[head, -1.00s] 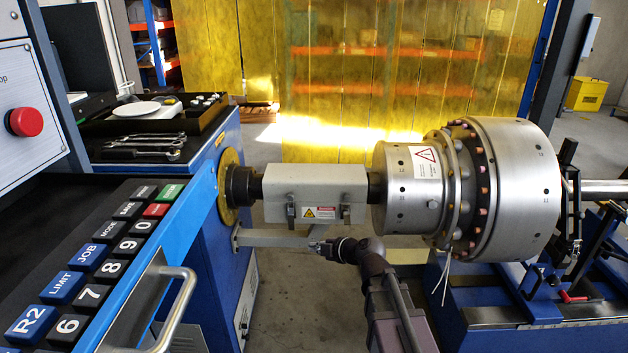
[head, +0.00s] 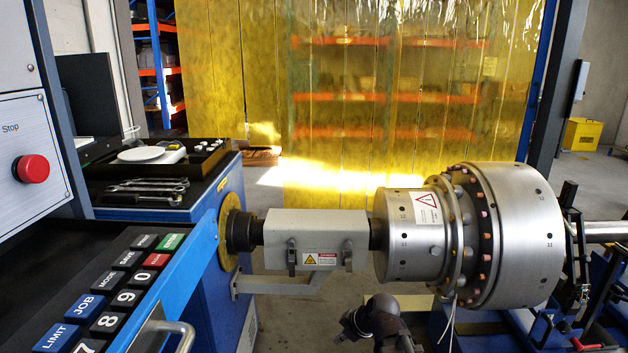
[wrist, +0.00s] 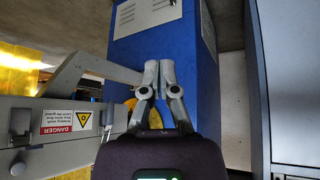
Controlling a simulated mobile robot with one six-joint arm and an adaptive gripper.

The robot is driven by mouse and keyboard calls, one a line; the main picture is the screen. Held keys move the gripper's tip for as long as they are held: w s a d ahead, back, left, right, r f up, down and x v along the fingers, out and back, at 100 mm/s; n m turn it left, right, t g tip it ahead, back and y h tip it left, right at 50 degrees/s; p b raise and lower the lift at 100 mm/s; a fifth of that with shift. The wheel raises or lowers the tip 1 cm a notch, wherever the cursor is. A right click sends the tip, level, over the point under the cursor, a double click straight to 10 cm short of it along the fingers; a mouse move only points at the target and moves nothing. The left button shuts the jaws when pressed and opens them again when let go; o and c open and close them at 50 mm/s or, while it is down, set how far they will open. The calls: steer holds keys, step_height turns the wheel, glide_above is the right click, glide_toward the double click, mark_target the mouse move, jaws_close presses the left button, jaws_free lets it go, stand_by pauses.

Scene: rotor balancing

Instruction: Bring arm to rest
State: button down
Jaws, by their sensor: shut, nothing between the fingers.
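My gripper (wrist: 159,68) points away from the wrist camera, its two grey fingers close together and nothing between them. In the head view my gripper (head: 350,322) is low at the bottom centre, below the grey coupling housing (head: 322,228) and the rotor. The steel rotor (head: 510,235) sits on the machine, apart from my gripper in the picture. In the wrist view the grey housing with a danger label (wrist: 50,122) is to the left of the fingers. The lower part of my arm is cut off by the picture's edge.
A keypad panel (head: 120,290) with a metal handle (head: 185,335) is at front left. A red stop button (head: 32,168) is above it. A blue cabinet (wrist: 188,55) stands beyond the fingers in the wrist view. A tool tray (head: 140,190) with wrenches sits at left.

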steer(key=s+d+f+m+g+h, duration=0.3)
steer(key=s+d+m+g+h, duration=0.15)
steer(key=s+d+m, duration=0.5)
step_height(320, 180, up, 32)
steer(key=w+m+p, duration=0.1)
steer(key=m+p, duration=0.1)
steer(key=p, duration=3)
steer(key=shift+w+d+m+t+h, duration=0.15)
steer(key=shift+d+m+t+h, duration=0.2)
steer(key=shift+h, duration=0.1)
